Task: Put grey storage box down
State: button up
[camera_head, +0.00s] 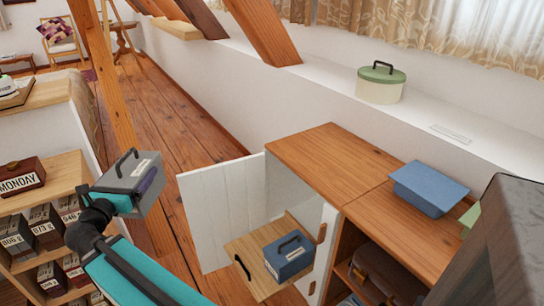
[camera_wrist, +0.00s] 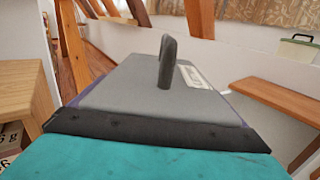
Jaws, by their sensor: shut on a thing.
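The grey storage box (camera_head: 136,172) has a dark handle on its lid and a pale label. My gripper (camera_head: 122,200) is shut on it and holds it up in the air, left of the open cabinet door, in the head view. In the wrist view the grey lid of the storage box (camera_wrist: 150,90) fills the middle, with its handle standing up. The fingertips are mostly hidden by the box and the wrist.
A wooden cabinet (camera_head: 315,150) has an open white door (camera_head: 222,210) and a pulled-out drawer holding a blue box (camera_head: 289,256). A shelf (camera_head: 62,174) with several labelled boxes stands left. The cabinet top's left half is clear.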

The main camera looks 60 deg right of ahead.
jog(key=s+d+r+m+g+h+b, duration=0.1)
jog(key=s+d+r+m+g+b, duration=0.25)
jog(key=s+d, duration=0.8)
jog(key=s+d+m+g+b, duration=0.2)
jog(key=s+d+g+b, duration=0.3)
jog(key=s+d, duration=0.65)
jog(key=s+d+m+g+b, duration=0.1)
jog(key=s+d+g+b, duration=0.1)
jog(key=s, duration=0.7)
jog(key=s+d+m+g+y+b, duration=0.1)
jog(key=s+d+m+g+b, duration=0.1)
jog(key=s+d, duration=0.5)
jog(key=s+d+m+g+y+b, duration=0.1)
jog(key=s+d+m+g+b, duration=0.1)
jog(key=s, duration=0.9)
jog(key=d+g+b, duration=0.1)
jog(key=d+b, duration=0.1)
jog(key=shift+d+r+b, duration=0.25)
jog(key=shift+d+b, duration=0.1)
jog(key=shift+b, duration=0.05)
jog(key=shift+d, duration=0.1)
jog(key=d+p, duration=0.2)
jog(key=shift+w+d+p, duration=0.3)
jog(key=shift+w+d, duration=0.05)
jog(key=shift+d, duration=0.05)
jog(key=p, duration=0.4)
jog(key=d+p, duration=0.1)
jog(key=p, duration=0.4)
jog(key=shift+w+d, duration=0.25)
jog(key=shift+d, duration=0.05)
